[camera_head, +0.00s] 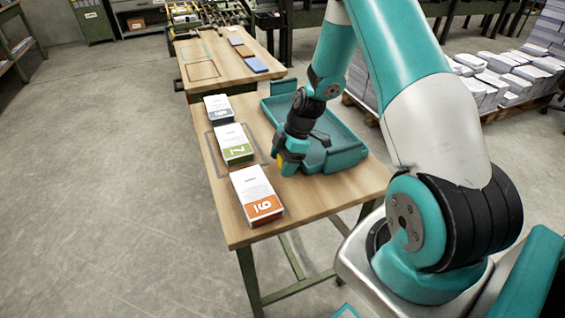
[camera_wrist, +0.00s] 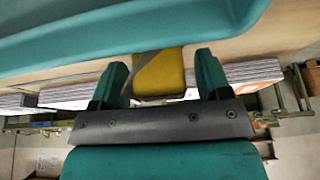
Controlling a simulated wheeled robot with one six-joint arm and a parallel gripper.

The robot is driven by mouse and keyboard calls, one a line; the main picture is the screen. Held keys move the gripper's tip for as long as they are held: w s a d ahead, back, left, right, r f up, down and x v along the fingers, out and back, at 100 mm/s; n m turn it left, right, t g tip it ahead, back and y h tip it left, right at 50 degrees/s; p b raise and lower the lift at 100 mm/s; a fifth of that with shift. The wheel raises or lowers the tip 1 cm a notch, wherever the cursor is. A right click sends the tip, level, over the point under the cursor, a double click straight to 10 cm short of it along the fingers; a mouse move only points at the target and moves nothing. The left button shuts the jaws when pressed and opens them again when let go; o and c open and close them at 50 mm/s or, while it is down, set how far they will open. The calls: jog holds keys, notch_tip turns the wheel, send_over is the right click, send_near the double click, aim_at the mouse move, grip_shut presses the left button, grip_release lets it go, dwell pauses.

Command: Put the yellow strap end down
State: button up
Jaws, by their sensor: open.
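The yellow strap end (camera_wrist: 160,72) is a small block with a grey corner, between my gripper's two fingers in the wrist view. A spot of yellow also shows beside the fingers in the head view (camera_head: 280,161). My gripper (camera_head: 288,164) is low over the near table, at the left edge of the teal tray. In the wrist view my gripper (camera_wrist: 160,66) is open, with a finger on each side of the strap end and a narrow gap at the right finger. Whether the strap end rests on the table cannot be told.
White stacks with orange (camera_head: 257,196), green (camera_head: 233,144) and blue (camera_head: 218,109) labels line the left of the near table (camera_head: 312,200). The teal tray (camera_head: 340,160) lies at its right. A second table (camera_head: 205,50) stands behind. Paper piles (camera_head: 500,80) stand at right.

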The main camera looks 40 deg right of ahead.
jog(key=c, duration=1.1)
